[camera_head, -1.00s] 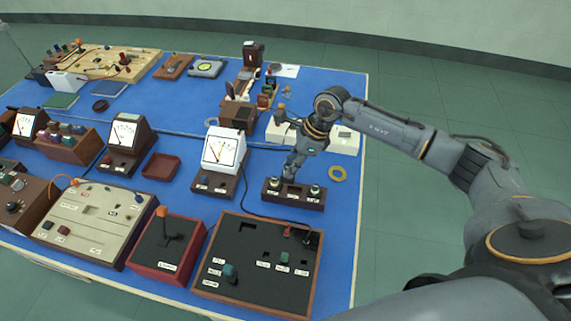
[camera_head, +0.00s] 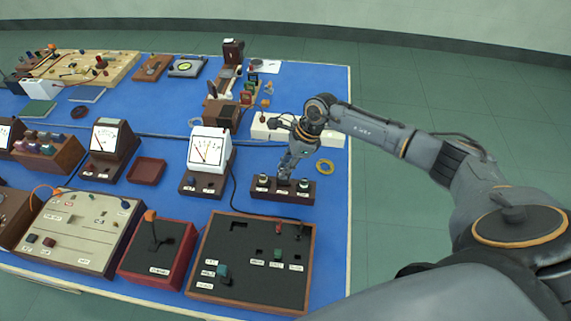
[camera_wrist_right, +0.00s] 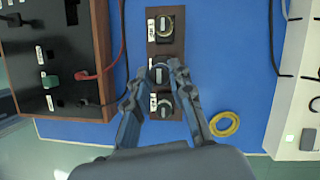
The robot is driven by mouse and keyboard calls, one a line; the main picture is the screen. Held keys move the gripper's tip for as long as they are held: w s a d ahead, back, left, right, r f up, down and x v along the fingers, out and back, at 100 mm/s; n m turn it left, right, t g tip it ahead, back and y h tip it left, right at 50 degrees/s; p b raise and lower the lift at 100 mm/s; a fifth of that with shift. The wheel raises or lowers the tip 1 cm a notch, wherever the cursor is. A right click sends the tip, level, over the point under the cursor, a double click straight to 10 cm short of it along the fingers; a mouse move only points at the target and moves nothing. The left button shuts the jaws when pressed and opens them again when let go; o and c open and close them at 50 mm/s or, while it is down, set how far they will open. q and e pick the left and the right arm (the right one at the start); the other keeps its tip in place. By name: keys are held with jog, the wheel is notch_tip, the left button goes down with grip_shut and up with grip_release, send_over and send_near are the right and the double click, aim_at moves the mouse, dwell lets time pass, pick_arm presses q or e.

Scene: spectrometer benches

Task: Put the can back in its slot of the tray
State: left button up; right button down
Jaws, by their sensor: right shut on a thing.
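The tray (camera_head: 283,199) is a small dark brown block near the right edge of the blue table. A can stands at its left end (camera_head: 263,181) and another at its right end (camera_head: 303,185). My right gripper (camera_head: 284,178) points down at the middle of the tray, shut on a can. In the right wrist view, the gripper (camera_wrist_right: 158,68) has a finger on each side of the held can (camera_wrist_right: 159,76), which lines up with the middle of the tray (camera_wrist_right: 166,49). I cannot tell if its base is seated. My left gripper is out of view.
A white-faced meter (camera_head: 208,150) stands left of the tray. A yellow ring (camera_head: 325,167) lies to its right. A dark panel box (camera_head: 253,262) is in front, with a black cable (camera_head: 232,190) nearby. A white box (camera_head: 262,130) stands behind.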

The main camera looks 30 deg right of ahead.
jog(key=shift+f+b, duration=0.5)
jog(key=shift+f, duration=0.45)
jog(key=shift+f+b, duration=1)
jog(key=shift+f, duration=0.05)
jog(key=c, duration=1.1)
grip_release()
jog(key=v, duration=1.2)
